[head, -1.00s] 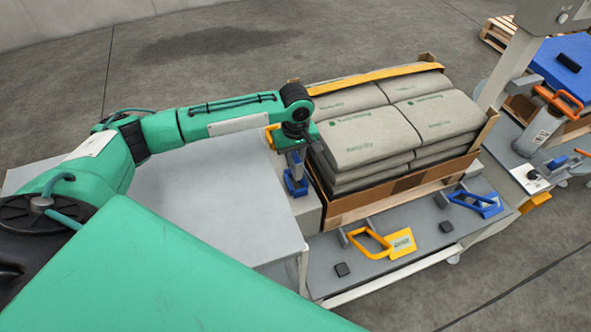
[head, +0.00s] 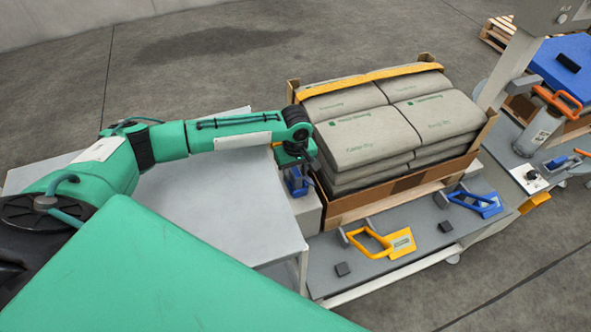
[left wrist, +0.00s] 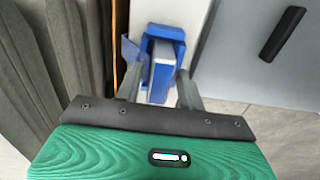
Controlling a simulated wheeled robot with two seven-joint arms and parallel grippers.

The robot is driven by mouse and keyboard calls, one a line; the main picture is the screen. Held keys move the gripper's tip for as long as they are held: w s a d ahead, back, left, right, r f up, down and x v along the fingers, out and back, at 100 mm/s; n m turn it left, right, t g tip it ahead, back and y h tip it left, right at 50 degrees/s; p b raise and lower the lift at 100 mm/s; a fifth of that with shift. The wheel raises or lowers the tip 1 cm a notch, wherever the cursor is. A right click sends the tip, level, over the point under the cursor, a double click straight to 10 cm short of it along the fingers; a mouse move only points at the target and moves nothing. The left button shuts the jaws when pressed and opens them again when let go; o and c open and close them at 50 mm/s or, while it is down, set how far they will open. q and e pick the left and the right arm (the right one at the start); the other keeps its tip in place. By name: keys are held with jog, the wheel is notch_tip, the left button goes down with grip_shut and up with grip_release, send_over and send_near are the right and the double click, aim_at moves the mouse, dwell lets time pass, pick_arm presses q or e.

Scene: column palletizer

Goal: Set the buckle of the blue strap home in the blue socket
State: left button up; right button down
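My left gripper (head: 296,166) points down at the corner of the sack load. In the left wrist view its two fingers (left wrist: 160,80) flank the buckle (left wrist: 161,72), a blue block with a pale grey face, and look shut on it. The blue socket (left wrist: 166,33) shows just beyond the buckle, on a pale post. The buckle appears to be at or partly in the socket; how deep it sits is hidden. In the head view the socket (head: 297,186) is partly covered by the gripper. I cannot make out the blue strap itself. My right gripper is not in view.
Grey sacks (head: 365,138) fill a crate (head: 400,185) close beside the gripper, with an orange strap (head: 370,76) over them. A bare grey table (head: 215,200) lies under my left arm. A yellow handle (head: 372,241) and a blue handle (head: 478,204) are on the lower deck.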

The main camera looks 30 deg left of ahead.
aim_at(296, 171)
pick_arm(q)
jog(key=shift+r, duration=0.1)
notch_tip(296, 171, up, 12)
jog(key=shift+b, duration=0.3)
dwell(0.4)
jog(key=shift+r, duration=0.1)
